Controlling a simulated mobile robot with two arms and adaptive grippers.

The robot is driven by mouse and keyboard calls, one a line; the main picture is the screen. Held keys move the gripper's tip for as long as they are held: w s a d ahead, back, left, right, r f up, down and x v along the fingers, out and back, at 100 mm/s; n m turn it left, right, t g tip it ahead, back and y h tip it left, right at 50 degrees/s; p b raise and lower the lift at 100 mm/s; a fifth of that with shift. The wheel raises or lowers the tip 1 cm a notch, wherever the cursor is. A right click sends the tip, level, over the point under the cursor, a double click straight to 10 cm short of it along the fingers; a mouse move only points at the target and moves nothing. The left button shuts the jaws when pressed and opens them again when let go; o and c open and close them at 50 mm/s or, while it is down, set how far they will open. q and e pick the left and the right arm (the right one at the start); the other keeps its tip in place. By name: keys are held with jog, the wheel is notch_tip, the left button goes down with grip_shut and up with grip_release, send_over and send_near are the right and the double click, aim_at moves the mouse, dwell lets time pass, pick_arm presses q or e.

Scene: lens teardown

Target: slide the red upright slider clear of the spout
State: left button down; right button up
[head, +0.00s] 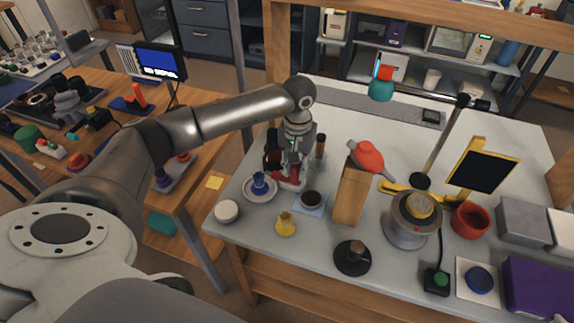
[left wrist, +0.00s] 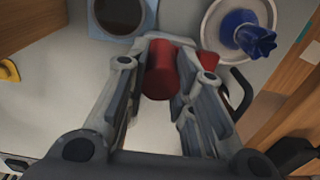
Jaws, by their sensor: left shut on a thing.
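The red slider (left wrist: 160,72) shows in the left wrist view as a red cylinder between my left fingers. A second red piece (left wrist: 208,62) shows just right of it, partly behind the right finger. In the head view the red part (head: 286,177) is at the tips of my left gripper (head: 291,168), low over the table's left side. The left gripper is shut on the red slider. I cannot make out the spout; the gripper hides much of that spot, so I cannot tell whether the slider is clear of it. My right gripper is not in view.
A blue piece stands on a white saucer (head: 249,194) left of the gripper. A dark cup (head: 311,199) on a light blue mat is to its right. A wooden block (head: 350,197), a yellow piece (head: 285,224) and a white round tub (head: 227,211) stand nearby.

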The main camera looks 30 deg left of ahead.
pick_arm(q)
jog(key=c, duration=1.2)
grip_release()
jog(key=shift+a, duration=0.15)
jog(key=shift+c, duration=0.2)
notch_tip(320, 180, up, 12)
